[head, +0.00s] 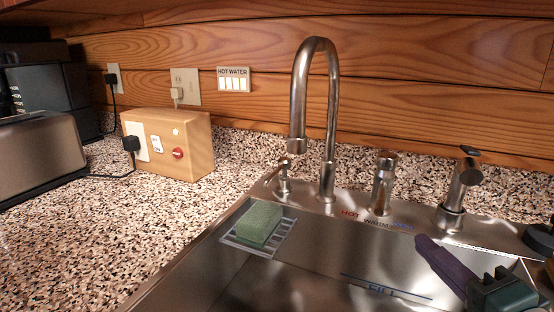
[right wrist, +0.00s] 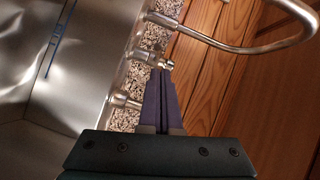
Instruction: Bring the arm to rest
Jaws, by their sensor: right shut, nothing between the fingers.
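My right gripper (head: 426,243) comes in from the lower right of the head view, above the right part of the steel sink (head: 300,271). Its purple fingers point up and to the left, toward the taps. In the right wrist view the two fingers of this gripper (right wrist: 160,74) lie side by side, shut, with nothing held. My left gripper is in neither view.
A tall curved faucet (head: 331,120) and shorter fittings (head: 383,182) stand behind the basin. A green sponge (head: 259,223) lies on a small rack at the sink's left. A wooden box (head: 190,128) and toaster (head: 40,155) stand on the speckled counter (head: 80,245), clear in front.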

